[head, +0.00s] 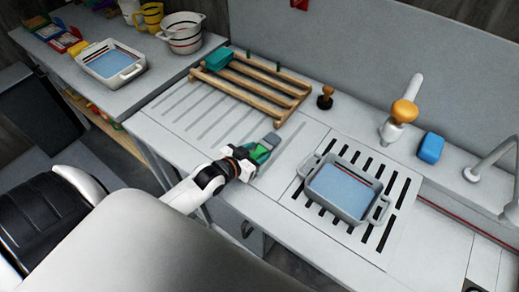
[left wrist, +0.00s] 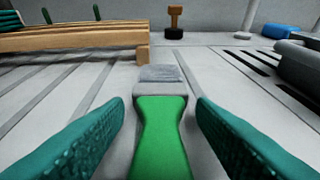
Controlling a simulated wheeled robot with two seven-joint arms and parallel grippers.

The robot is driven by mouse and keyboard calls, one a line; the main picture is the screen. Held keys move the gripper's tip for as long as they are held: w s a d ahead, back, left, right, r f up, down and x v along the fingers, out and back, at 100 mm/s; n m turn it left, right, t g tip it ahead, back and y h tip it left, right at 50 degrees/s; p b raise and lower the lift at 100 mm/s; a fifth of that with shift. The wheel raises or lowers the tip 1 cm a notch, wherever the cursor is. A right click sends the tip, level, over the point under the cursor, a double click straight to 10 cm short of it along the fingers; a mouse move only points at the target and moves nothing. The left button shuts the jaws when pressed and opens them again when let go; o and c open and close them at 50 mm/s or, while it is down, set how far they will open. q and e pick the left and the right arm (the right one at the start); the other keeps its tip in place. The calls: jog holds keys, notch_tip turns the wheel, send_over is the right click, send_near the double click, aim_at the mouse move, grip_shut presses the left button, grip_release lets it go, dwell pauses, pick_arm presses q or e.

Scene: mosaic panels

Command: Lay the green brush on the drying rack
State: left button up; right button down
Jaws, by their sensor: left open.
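The green brush (left wrist: 160,135) lies on the grey counter with its grey bristle end pointing away from me. My left gripper (left wrist: 161,108) is open, with one teal finger on each side of the green handle and a visible gap on both sides. In the head view, my left gripper (head: 257,153) is at the brush, whose grey tip (head: 272,139) sticks out beyond the fingers. The wooden drying rack (head: 262,92) stands behind, with its near end also in the left wrist view (left wrist: 75,40). My right gripper is not in view.
A green block (head: 219,59) sits on the rack's far left end. A grey tray (head: 345,189) stands on the slotted drain to the right. A wooden-handled stopper (head: 325,97) and a blue sponge (head: 431,147) stand near the back wall. The grooved counter left of the gripper is clear.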

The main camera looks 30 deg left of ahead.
aim_at(256, 153)
pick_arm(q)
jog(key=shift+w, duration=0.2)
jog(key=shift+s, duration=0.1)
jog(key=shift+c, duration=0.2)
jog(key=shift+c, duration=1.4)
grip_shut()
notch_tip(256, 153, up, 10)
jog(key=s+d+r+n+y+b, duration=0.1)
jog(key=s+d+r+y+b, duration=0.1)
jog(key=d+r, duration=0.5)
jog(key=shift+s+d+r+n, duration=0.15)
jog(key=shift+d+r+n, duration=0.2)
jog(key=shift+d, duration=0.6)
